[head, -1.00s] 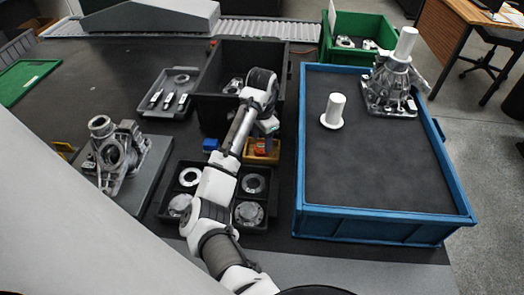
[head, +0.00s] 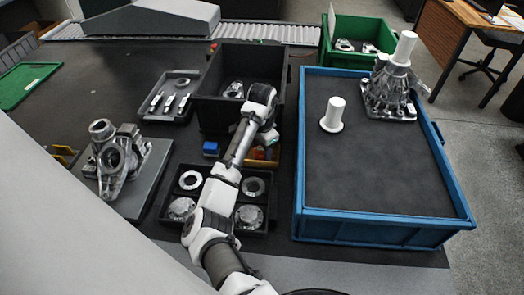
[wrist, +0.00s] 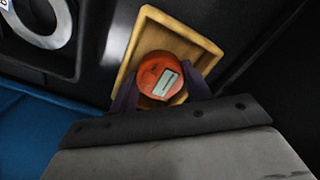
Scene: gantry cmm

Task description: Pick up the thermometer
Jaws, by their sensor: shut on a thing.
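The thermometer (wrist: 161,75) is a round orange-red body with a pale rectangular display, seen in the wrist view. My gripper (wrist: 162,88) has its dark fingers on both sides of it and is shut on it. A small yellow tray (wrist: 146,26) shows around and behind the thermometer; I cannot tell whether the thermometer still touches its floor. In the head view my arm's end hides most of the yellow tray (head: 262,163) and my fingertips.
A dark bin (head: 210,115) stands just behind, a blue crate (head: 385,233) to the right. A black tray of rings (head: 215,210) lies in front and a small blue block (head: 210,148) to the left. A grey tray of tools (head: 150,113) lies farther back left.

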